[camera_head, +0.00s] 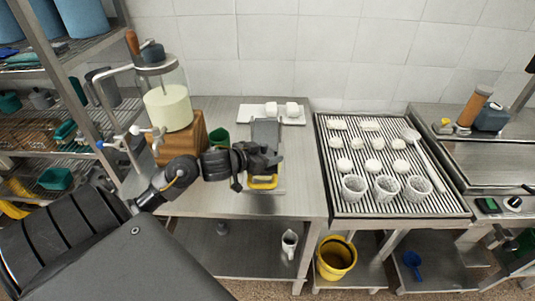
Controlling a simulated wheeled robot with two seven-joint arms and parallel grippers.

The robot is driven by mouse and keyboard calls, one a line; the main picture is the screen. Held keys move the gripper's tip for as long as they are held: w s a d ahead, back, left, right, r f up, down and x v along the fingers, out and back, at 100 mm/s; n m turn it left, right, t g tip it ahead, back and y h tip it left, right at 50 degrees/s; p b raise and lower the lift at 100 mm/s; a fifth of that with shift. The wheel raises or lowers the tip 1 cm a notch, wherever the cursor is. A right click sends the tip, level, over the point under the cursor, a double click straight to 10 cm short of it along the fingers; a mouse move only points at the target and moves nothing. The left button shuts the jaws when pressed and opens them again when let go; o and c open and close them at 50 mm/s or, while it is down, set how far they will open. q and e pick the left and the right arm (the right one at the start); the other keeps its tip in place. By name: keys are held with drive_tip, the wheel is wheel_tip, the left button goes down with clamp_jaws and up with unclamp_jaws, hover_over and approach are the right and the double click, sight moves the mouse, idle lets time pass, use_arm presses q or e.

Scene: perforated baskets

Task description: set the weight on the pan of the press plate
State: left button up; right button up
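My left gripper (264,160) is over the middle table, reaching in from the left. A yellow-edged object (263,183) shows just below its fingers; I cannot tell whether they touch it or how far apart they are. A clear jar of pale cream (168,108) stands on a wooden block to the left. A round plate (156,67) is at the jar's top, seemingly the press plate. A dark, weight-like piece (152,52) is on it, beside a brown wooden handle. Another dark, weight-like block (492,117) stands at the far right.
A grey upright slab (266,132) and a white board (250,113) with white pieces are behind the gripper. A slatted rack (334,203) with several white pieces and three perforated baskets (386,187) is to the right. The table's front is clear. A yellow bucket (337,257) stands below.

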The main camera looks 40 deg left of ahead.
use_arm(q)
drive_tip(key=o, duration=0.4)
drive_tip(key=shift+s+f, duration=0.1)
drive_tip(key=shift+f, duration=0.25)
drive_tip(key=shift+o, duration=0.2)
drive_tip(key=shift+r, duration=0.6)
drive_tip(key=v, duration=1.1)
drive_tip(key=shift+s+p, duration=0.4)
drive_tip(key=shift+p, duration=0.05)
